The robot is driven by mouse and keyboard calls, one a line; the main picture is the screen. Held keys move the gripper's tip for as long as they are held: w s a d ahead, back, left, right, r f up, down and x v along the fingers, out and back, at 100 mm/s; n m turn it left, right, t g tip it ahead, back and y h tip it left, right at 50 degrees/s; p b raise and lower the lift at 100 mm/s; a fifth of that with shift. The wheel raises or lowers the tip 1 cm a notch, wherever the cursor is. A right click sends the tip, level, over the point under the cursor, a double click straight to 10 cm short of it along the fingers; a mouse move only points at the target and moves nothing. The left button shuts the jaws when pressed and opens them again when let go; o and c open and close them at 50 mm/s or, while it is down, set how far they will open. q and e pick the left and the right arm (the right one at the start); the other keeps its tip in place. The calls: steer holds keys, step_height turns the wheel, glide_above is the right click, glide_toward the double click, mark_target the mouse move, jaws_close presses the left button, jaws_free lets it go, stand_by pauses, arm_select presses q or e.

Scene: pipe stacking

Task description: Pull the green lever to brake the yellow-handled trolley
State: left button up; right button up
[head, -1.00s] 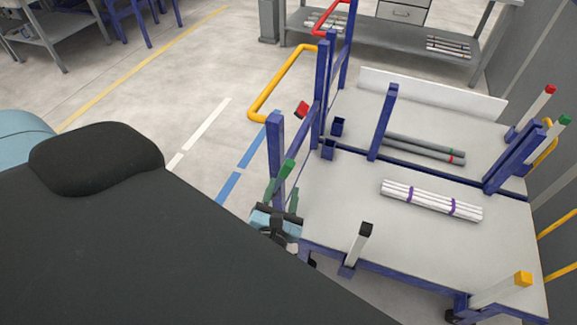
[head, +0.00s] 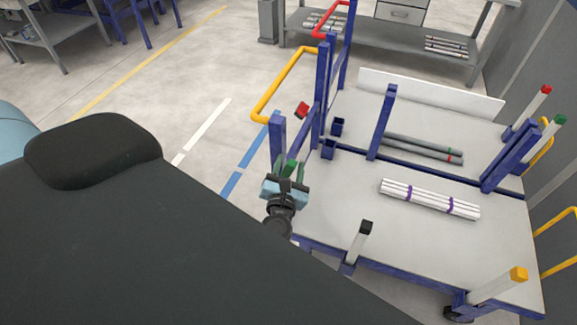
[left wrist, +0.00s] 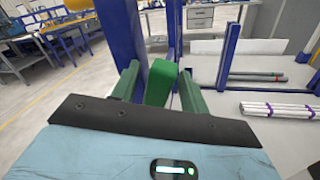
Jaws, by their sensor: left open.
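The yellow-handled trolley (head: 330,210) has a blue frame and a pale deck, with its yellow handle (head: 262,97) at the upper left. The green lever (left wrist: 161,82) stands beside a blue post (left wrist: 122,35) in the left wrist view. In the head view the lever (head: 291,167) is small and partly covered by my gripper. My left gripper (head: 290,168) is open, with its dull green fingers on either side of the lever; the fingers (left wrist: 158,85) also show in the left wrist view. I cannot tell whether they touch it. My right gripper is out of view.
A bundle of white pipes (head: 430,199) lies on the near deck. Grey pipes (head: 424,148) lie on the trolley behind, which has a red handle (head: 330,20). A red lever (head: 302,109) sits near the posts. The floor to the left is clear.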

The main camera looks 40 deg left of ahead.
arm_select(q)
steer(key=shift+c, duration=0.3)
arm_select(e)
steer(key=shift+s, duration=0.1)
arm_select(q)
jaws_close()
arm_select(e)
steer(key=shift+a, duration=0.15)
arm_select(q)
steer(key=shift+f, duration=0.1)
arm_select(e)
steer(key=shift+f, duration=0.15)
